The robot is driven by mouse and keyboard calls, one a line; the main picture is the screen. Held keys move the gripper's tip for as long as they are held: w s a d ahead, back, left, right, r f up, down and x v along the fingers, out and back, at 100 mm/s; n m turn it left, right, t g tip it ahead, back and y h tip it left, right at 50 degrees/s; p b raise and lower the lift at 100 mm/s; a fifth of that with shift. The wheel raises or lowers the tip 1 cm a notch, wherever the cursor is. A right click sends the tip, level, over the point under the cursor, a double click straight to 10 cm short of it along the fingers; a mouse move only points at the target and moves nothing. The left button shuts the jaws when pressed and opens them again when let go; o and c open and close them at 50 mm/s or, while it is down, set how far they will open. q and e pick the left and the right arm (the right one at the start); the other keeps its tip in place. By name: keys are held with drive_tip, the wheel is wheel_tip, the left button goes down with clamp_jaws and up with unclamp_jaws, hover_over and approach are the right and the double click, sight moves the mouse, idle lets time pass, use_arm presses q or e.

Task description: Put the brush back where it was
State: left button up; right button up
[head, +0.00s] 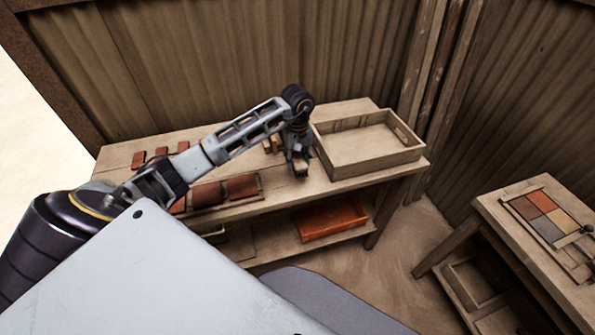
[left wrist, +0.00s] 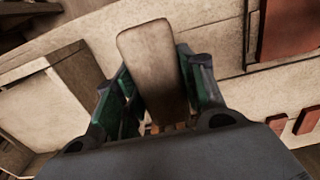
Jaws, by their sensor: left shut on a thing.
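The brush (left wrist: 150,62) is a pale brown wooden block with a rounded end in the left wrist view. It lies between the two green-padded fingers of my left gripper (left wrist: 150,95), which is shut on it. Small light-brown bits, perhaps bristles, show at its lower end. In the head view my left gripper (head: 299,158) points down over the workbench, just left of the wooden tray. Only a small part of the brush (head: 301,170) shows there. I cannot tell whether the brush touches the bench. My right gripper is not in view.
A wooden tray (head: 385,162) stands on the bench's right end. Red-brown tiles (head: 243,187) lie left of the gripper, with smaller ones (head: 138,160) farther left. A side table (head: 492,212) bears a coloured tile panel (head: 540,212).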

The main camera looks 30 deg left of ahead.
use_arm(q)
drive_tip(key=shift+f, duration=1.15)
drive_tip(key=shift+f+p, duration=0.4)
drive_tip(key=shift+f, duration=1.45)
drive_tip(key=shift+f, duration=0.15)
drive_tip(key=o, duration=1.1)
drive_tip(key=shift+o, duration=0.2)
